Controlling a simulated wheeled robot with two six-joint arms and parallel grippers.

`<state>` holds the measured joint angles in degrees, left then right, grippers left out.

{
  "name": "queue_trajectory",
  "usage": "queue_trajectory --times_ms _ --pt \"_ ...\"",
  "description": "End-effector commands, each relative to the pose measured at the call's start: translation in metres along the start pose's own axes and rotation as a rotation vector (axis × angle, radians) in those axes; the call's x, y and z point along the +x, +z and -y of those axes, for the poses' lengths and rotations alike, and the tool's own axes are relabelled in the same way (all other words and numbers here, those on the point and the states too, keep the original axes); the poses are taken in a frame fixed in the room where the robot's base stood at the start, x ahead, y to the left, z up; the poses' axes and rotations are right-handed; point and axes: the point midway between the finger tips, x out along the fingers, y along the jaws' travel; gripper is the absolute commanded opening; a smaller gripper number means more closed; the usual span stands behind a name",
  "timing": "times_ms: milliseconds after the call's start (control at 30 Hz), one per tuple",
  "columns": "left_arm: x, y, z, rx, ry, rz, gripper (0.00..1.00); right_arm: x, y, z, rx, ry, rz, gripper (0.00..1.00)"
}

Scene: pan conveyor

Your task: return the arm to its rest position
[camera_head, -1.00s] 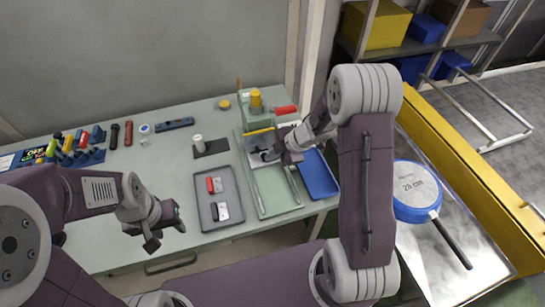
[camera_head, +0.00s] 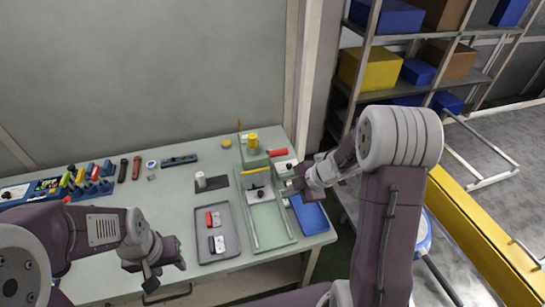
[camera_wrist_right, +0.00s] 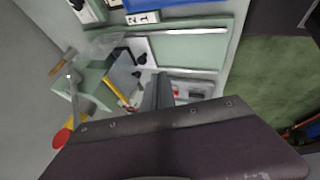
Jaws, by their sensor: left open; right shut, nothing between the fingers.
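My right arm reaches over the bench from the right in the head view. Its gripper (camera_head: 286,190) is shut and empty above the right side of the green fixture (camera_head: 265,228), by the blue tray (camera_head: 312,218). In the right wrist view its dark fingers (camera_wrist_right: 158,92) are together, with the green fixture (camera_wrist_right: 190,58) beyond them. My left gripper (camera_head: 165,272) is open and empty near the bench's front edge at the left.
A grey tray (camera_head: 217,252) with red and white pieces lies left of the fixture. Tools line the bench's back left. A blue pan (camera_head: 423,236) is mostly hidden behind my right arm, beside a yellow rail (camera_head: 475,235). Shelves stand at the back right.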

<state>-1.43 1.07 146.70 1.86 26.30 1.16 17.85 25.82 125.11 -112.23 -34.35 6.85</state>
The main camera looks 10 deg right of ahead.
Motion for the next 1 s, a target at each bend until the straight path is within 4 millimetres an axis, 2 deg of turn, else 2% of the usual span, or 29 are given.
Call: queue_trajectory --times_ms 167,233,300,400,467,533,567,633,767,800,900,1000 --pt "0.000 0.000 0.000 0.000 0.000 0.000 0.44 0.002 -0.006 -0.001 -0.017 -0.003 -0.006 0.00" --pt "0.000 0.000 0.000 0.000 0.000 0.000 0.44 -0.002 -0.025 -0.011 -0.074 0.012 -0.014 0.00" --pt "0.000 0.000 0.000 0.000 0.000 0.000 0.44 -0.010 -0.058 -0.024 -0.074 0.067 -0.034 0.00" --pt "0.000 0.000 0.000 0.000 0.000 0.000 0.44 -0.022 -0.072 -0.050 0.104 0.212 0.012 0.00" --pt "0.000 0.000 0.000 0.000 0.000 0.000 0.44 -0.030 -0.069 -0.058 0.241 0.286 0.058 0.00" --pt "0.000 0.000 0.000 0.000 0.000 0.000 0.44 -0.041 -0.057 -0.058 0.428 0.356 0.124 0.00" --pt "0.000 0.000 0.000 0.000 0.000 0.000 0.44 -0.046 -0.051 -0.054 0.519 0.377 0.156 0.00" --pt "0.000 0.000 0.000 0.000 0.000 0.000 0.44 -0.055 -0.033 -0.033 0.751 0.402 0.239 0.00" --pt "0.000 0.000 0.000 0.000 0.000 0.000 0.44 -0.062 -0.013 0.038 1.188 0.343 0.393 0.00" --pt "0.000 0.000 0.000 0.000 0.000 0.000 0.44 -0.063 -0.012 0.060 1.305 0.306 0.434 0.00" --pt "0.000 0.000 0.000 0.000 0.000 0.000 0.44 -0.063 -0.019 0.107 1.525 0.201 0.516 0.00" --pt "0.000 0.000 0.000 0.000 0.000 0.000 0.44 -0.063 -0.029 0.131 1.633 0.123 0.561 0.00"
